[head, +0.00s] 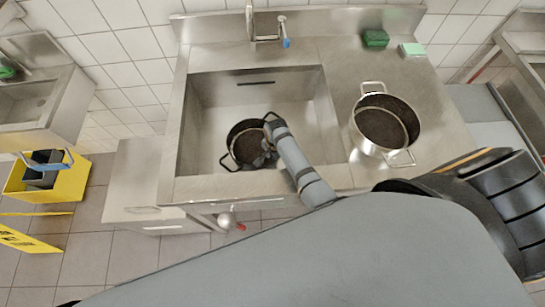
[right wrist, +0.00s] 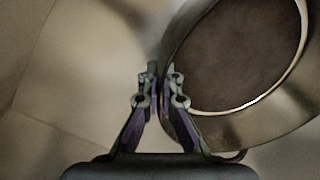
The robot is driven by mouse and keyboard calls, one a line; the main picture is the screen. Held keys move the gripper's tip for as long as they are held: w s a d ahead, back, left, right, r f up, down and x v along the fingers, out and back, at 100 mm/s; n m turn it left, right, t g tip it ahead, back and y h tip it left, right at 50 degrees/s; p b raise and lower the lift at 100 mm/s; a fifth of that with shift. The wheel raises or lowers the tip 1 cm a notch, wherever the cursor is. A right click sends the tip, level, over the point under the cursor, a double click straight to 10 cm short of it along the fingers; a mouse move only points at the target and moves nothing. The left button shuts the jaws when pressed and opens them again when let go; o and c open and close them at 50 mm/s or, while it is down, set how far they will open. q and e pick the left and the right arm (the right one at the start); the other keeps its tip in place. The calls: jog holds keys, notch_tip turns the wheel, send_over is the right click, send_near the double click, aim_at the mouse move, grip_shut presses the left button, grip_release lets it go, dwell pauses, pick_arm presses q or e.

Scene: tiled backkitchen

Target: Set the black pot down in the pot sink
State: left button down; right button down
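The black pot (head: 246,146) is inside the steel sink basin (head: 300,105), with a dark interior and two loop handles. I cannot tell whether its base touches the basin floor. My right gripper (head: 266,157) reaches into the basin at the pot's near right side. In the right wrist view the fingertips (right wrist: 160,74) are close together at the pot's rim, with the pot (right wrist: 235,50) to their right. They look shut on its wall, though the contact is partly hidden. My left gripper is not in view.
A large steel pot (head: 382,125) stands on the counter right of the basin. A faucet (head: 265,30) rises behind the basin. Green sponges (head: 375,39) lie at the back right. A yellow mop bucket (head: 48,180) stands on the floor at left.

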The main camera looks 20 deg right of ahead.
jog(key=c, duration=1.5)
grip_release()
jog(key=shift+r, duration=0.4)
jog(key=r, duration=0.7)
jog(key=s+r+p, duration=0.1)
jog(key=r, duration=0.3)
jog(key=shift+d+r, duration=0.15)
jog(key=shift+d, duration=0.05)
jog(key=shift+w, duration=0.1)
